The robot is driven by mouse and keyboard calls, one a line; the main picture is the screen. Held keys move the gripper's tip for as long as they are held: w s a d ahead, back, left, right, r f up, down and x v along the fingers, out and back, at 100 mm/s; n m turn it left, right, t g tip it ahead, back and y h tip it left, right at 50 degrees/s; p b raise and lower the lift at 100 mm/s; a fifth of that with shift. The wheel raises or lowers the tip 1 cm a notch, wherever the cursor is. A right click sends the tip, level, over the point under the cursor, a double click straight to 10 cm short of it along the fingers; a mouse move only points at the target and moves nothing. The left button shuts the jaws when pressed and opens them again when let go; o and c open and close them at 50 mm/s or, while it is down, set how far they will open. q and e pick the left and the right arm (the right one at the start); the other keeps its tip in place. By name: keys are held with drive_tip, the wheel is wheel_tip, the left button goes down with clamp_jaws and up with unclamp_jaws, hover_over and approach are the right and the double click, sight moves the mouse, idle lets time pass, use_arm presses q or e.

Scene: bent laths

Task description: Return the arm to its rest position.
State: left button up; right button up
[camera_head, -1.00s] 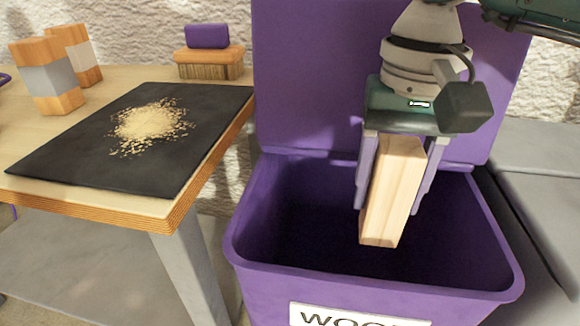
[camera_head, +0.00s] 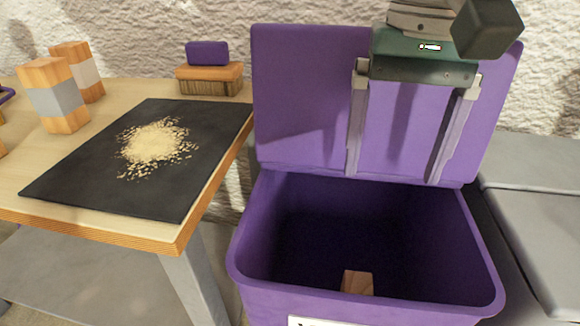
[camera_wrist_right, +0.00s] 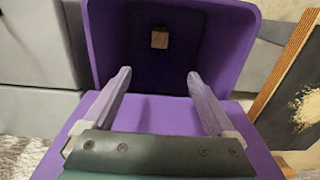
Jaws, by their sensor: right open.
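My right gripper (camera_head: 393,180) is open and empty. In the head view it hangs in front of the raised purple lid, above the back of the purple bin (camera_head: 240,262). The wooden block (camera_head: 357,282) lies inside the bin near its front wall, and only part of it shows. In the right wrist view my gripper's fingers (camera_wrist_right: 158,80) are spread wide with nothing between them. The block (camera_wrist_right: 160,40) shows beyond them on the dark bin floor. My left gripper is not in view.
A table (camera_head: 120,88) stands to the left with a black mat (camera_head: 70,185) bearing pale shavings (camera_head: 153,147). A brush (camera_head: 209,78) and two wood-and-grey blocks (camera_head: 60,100) stand on it. Grey cabinets (camera_head: 540,200) stand right of the bin. The bin's lid (camera_head: 310,100) stands open.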

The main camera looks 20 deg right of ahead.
drive_tip(key=shift+r, duration=1.15)
